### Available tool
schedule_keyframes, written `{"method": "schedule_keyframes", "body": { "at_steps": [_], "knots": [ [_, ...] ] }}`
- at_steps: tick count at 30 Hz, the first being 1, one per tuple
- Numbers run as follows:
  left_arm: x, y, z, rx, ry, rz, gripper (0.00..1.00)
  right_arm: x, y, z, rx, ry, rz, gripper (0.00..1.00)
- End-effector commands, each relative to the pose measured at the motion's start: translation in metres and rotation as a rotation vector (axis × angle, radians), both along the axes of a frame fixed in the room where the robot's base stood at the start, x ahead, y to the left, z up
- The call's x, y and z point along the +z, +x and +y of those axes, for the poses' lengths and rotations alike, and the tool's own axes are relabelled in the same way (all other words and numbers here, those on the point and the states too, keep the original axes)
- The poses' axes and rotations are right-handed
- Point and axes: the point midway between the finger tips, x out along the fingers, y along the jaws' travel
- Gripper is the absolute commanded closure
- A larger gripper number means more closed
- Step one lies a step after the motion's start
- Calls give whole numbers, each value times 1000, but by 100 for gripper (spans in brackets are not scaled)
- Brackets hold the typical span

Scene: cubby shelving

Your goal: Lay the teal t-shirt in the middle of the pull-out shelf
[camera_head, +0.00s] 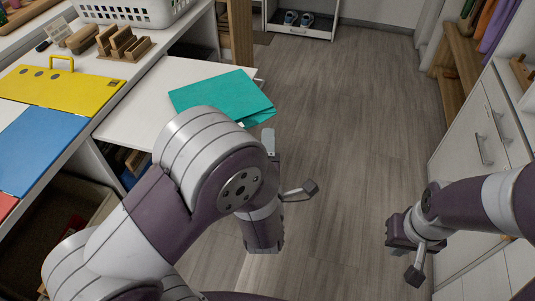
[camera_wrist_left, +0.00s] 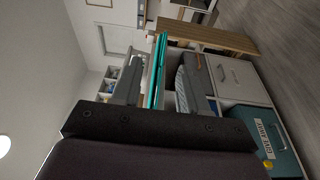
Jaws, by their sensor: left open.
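The teal t-shirt (camera_head: 220,93) is a flat folded piece. It lies on the white pull-out shelf (camera_head: 128,128), toward its right side, with its right end past the shelf's edge. My left gripper (camera_head: 289,160) is open just beyond that overhanging end. In the left wrist view, the t-shirt (camera_wrist_left: 156,72) shows edge-on as a thin teal strip between the spread fingers of my left gripper (camera_wrist_left: 160,85). Contact with the fingers cannot be told. My left arm hides part of the shelf's front. My right gripper (camera_head: 405,255) is away at the right, with nothing visible in it.
A yellow board (camera_head: 62,88) and a blue panel (camera_head: 42,148) lie on the counter at left. A wooden holder (camera_head: 122,44) and white basket (camera_head: 130,10) stand behind. White drawers (camera_head: 482,140) line the right. The wooden floor (camera_head: 345,110) between is clear.

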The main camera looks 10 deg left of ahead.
Motion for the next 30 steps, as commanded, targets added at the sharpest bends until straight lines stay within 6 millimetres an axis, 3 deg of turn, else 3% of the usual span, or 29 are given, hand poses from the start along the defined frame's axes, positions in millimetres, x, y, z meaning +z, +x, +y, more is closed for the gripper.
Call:
{"method": "schedule_keyframes", "body": {
  "at_steps": [3, 8, 11, 14, 18, 22, 25, 30],
  "knots": [
    [0, -24, -7, -6, 0, 0, 57, 2, 0, 0, 0, 0, 0, 100],
    [-4, -35, -9, -7, 17, 41, 57, 2, 0, 0, 0, 0, 0, 100],
    [-23, -20, -11, -69, 124, 258, 57, 2, 0, 0, 0, 0, 0, 100],
    [-49, -15, -14, -278, 366, 596, 57, 2, 0, 0, 0, 0, 0, 100],
    [-69, -55, 6, -719, 782, 980, 57, 2, 0, 0, 0, 0, 0, 100],
    [-69, -106, 40, -1072, 1054, 1186, 57, 2, 0, 0, 0, 0, 0, 100],
    [-65, -130, 58, -1226, 1148, 1260, 57, 2, 0, 0, 0, 0, 0, 100],
    [-64, -138, 63, -1280, 1176, 1281, 57, 2, 0, 0, 0, 0, 0, 100]
  ]
}}
